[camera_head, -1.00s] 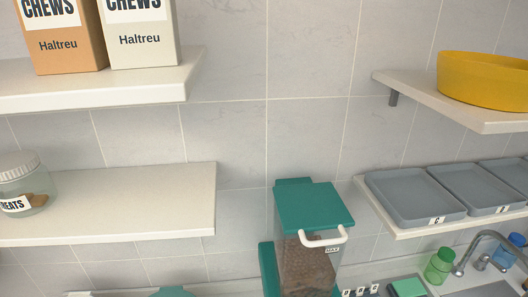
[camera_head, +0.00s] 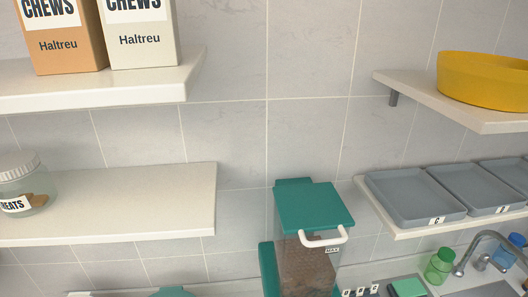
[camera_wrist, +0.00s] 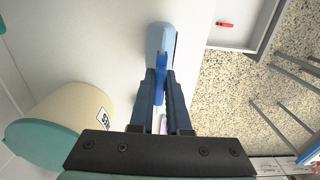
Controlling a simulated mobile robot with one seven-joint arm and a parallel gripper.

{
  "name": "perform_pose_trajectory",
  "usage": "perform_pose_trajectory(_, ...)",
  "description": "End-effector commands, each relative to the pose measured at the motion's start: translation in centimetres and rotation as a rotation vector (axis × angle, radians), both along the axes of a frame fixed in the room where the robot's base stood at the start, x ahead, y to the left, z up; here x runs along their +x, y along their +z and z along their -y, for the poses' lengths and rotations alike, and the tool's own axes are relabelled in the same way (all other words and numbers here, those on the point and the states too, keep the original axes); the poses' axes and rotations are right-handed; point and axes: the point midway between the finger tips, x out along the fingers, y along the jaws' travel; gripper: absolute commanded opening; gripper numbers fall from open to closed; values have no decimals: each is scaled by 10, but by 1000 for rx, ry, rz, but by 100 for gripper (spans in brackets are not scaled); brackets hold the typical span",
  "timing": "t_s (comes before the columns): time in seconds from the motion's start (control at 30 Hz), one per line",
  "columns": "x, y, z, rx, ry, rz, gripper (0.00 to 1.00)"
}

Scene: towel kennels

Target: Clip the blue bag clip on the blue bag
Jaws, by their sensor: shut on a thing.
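In the wrist view my gripper (camera_wrist: 161,78) is shut on a bright blue piece, which looks like the blue bag clip (camera_wrist: 161,63). The clip sticks out a little beyond the fingertips. A light blue upright shape, which looks like the blue bag (camera_wrist: 157,38), is right beyond the fingertips on the white counter. The clip's front end overlaps the bag in this view; I cannot tell whether it touches or grips it. A small pinkish thing shows between the fingers, partly hidden. Neither gripper, clip nor bag shows in the head view.
In the wrist view a cream tub (camera_wrist: 78,112) with a teal lid stands left of my gripper. Speckled floor (camera_wrist: 225,85), metal rails (camera_wrist: 285,75) and a pale tray-like box holding a red item (camera_wrist: 226,24) lie right. The head view shows shelves and a teal-lidded dispenser (camera_head: 313,205).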

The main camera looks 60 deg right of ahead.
Motion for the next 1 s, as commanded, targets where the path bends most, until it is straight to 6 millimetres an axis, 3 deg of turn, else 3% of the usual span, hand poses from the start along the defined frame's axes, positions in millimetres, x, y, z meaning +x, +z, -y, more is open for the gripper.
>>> perform_pose_trajectory(0.9,0,-3,0,1,0,-1,0)
perform_pose_trajectory(0.93,0,-3,0,1,0,-1,18)
perform_pose_trajectory(1.0,0,-3,0,1,0,-1,31)
